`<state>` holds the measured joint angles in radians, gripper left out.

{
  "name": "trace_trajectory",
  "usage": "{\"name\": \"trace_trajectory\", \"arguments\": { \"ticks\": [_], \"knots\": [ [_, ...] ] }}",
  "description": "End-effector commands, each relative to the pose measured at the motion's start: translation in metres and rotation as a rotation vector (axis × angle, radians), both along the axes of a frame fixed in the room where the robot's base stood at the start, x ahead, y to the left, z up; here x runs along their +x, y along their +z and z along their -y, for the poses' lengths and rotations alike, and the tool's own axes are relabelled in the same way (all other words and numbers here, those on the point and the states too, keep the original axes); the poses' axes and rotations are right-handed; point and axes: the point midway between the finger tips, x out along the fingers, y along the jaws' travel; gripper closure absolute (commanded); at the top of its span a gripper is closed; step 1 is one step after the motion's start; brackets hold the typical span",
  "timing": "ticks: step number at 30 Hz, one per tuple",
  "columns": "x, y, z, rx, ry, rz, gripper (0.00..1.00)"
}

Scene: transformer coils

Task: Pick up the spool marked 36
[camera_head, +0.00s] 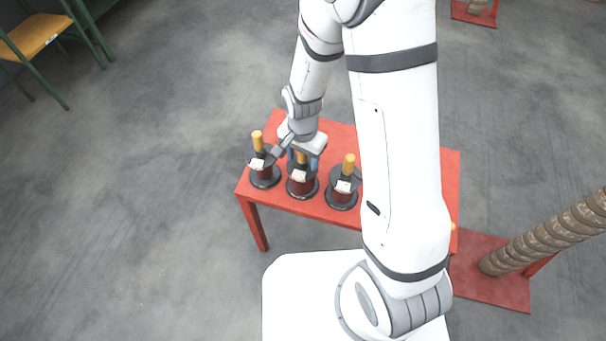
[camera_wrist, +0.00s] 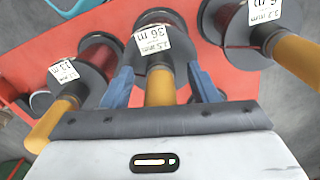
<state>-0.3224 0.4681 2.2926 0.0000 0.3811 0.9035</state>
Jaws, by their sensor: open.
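The spool marked 36 (camera_wrist: 160,62) is in the top middle of the wrist view, with a white label reading 36, black flanges and a yellow handle post. In the head view it is the middle spool (camera_head: 301,186) of those visible on the red table (camera_head: 281,128). My gripper (camera_wrist: 163,88) is open, with its blue fingers on either side of the yellow post. In the head view my gripper (camera_head: 304,162) is right above the middle spool and hides part of its top. Whether the fingers touch the post cannot be told.
A spool (camera_head: 264,174) stands to the left and another (camera_head: 342,190) to the right, both close by with yellow posts. My arm hides the table's right part. A thick ribbed column (camera_head: 550,232) rises at the right. A yellow-topped stand (camera_head: 35,35) is far left.

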Motion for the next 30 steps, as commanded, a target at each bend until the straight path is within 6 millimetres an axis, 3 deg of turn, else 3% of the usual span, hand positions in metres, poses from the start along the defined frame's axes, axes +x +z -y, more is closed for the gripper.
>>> {"name": "trace_trajectory", "arguments": {
  "ticks": [4, 23, 30],
  "knots": [
    [0.0000, 0.0004, -0.0001, 0.000, 0.001, 0.000, 0.48],
    [-0.0003, 0.0007, -0.0005, 0.000, 0.002, 0.000, 0.99],
    [-0.0003, 0.0007, -0.0007, 0.000, 0.002, 0.000, 1.00]
  ]
}}
